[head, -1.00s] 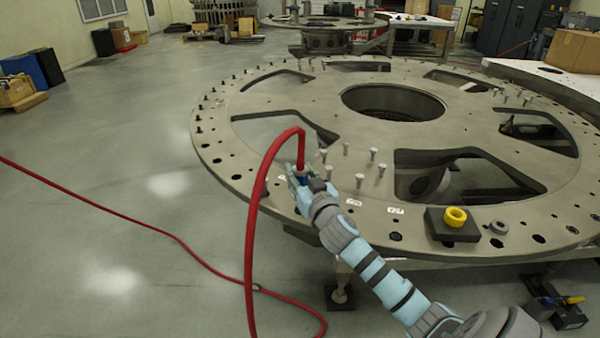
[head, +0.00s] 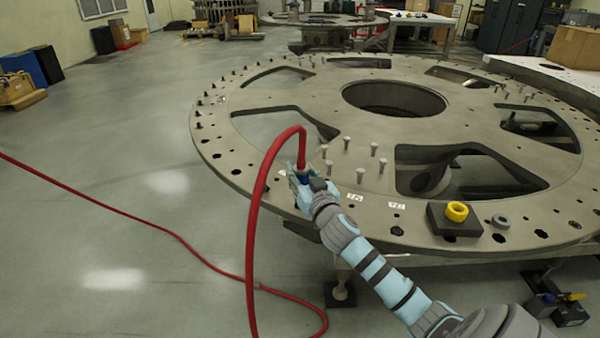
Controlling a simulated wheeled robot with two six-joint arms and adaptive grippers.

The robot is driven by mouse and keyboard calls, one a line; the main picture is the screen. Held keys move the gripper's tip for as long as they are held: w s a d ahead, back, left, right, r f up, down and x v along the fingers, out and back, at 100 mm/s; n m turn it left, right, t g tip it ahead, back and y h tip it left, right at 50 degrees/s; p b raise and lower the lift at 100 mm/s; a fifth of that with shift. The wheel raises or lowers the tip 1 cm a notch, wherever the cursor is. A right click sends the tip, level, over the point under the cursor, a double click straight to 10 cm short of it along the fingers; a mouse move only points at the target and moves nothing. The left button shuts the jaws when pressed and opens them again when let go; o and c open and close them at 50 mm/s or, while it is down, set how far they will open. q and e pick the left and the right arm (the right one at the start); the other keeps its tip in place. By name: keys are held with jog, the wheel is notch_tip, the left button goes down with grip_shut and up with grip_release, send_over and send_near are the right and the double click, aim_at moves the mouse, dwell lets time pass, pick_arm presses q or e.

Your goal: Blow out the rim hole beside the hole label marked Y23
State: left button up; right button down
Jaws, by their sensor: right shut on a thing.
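My right gripper (head: 305,178) is shut on the blue-ended air nozzle of a red hose (head: 262,185), at the near left rim of the large grey turret plate (head: 330,110). The hose loops up from the gripper and drops to the floor. The nozzle tip and the hole under it are hidden by the gripper. Small white hole labels lie along the rim: one (head: 355,197) just right of the gripper, another (head: 397,205) further right, and one partly seen left of the gripper. Their print is too small to read surely. My left gripper is not in view.
A dark block (head: 438,222) with a yellow ring (head: 457,211) and a grey ring (head: 501,220) sit on the near rim. Several upright bolts (head: 360,175) stand just beyond the gripper. The red hose runs across the open floor at left.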

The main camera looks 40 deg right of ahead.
aim_at(301, 159)
jog(key=shift+f+b, duration=0.55)
dwell(0.6)
jog(key=shift+s+f, duration=0.1)
jog(key=shift+f, duration=0.1)
dwell(1.3)
jog(key=shift+r, duration=0.1)
notch_tip(301, 159, up, 8)
jog(key=p, duration=0.7)
jog(key=shift+r+p, duration=0.15)
jog(key=shift+p, duration=0.2)
